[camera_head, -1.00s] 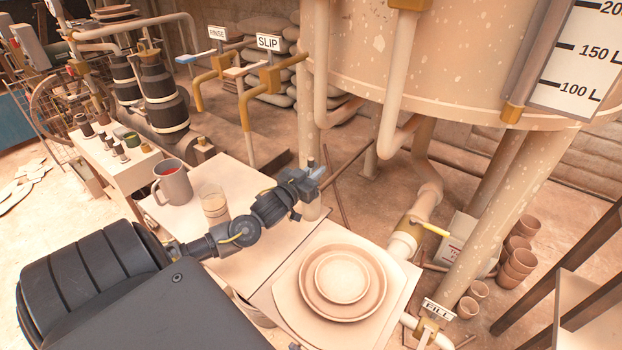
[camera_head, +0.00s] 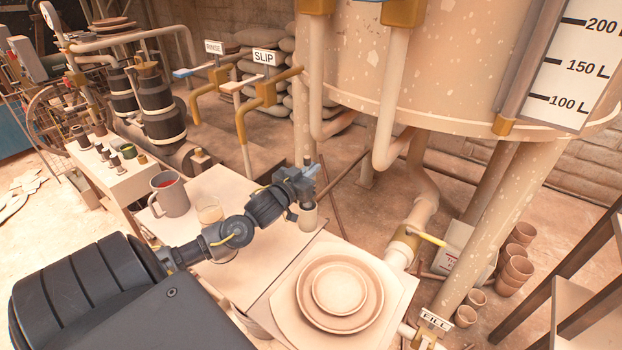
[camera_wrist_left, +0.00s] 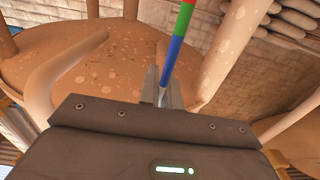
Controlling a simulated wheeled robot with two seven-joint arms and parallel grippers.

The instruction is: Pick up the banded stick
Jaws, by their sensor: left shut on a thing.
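The banded stick (camera_wrist_left: 178,43) shows in the left wrist view, with red, green and blue bands. Its lower part is between the two fingers of my left gripper (camera_wrist_left: 163,96), which is shut on it. In the head view my left gripper (camera_head: 312,172) is above the far right edge of the work table (camera_head: 225,268), near a pale jar (camera_head: 309,217). The stick is hard to make out in the head view. My right gripper is not in view.
A large tank (camera_head: 440,70) with pipes stands behind.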

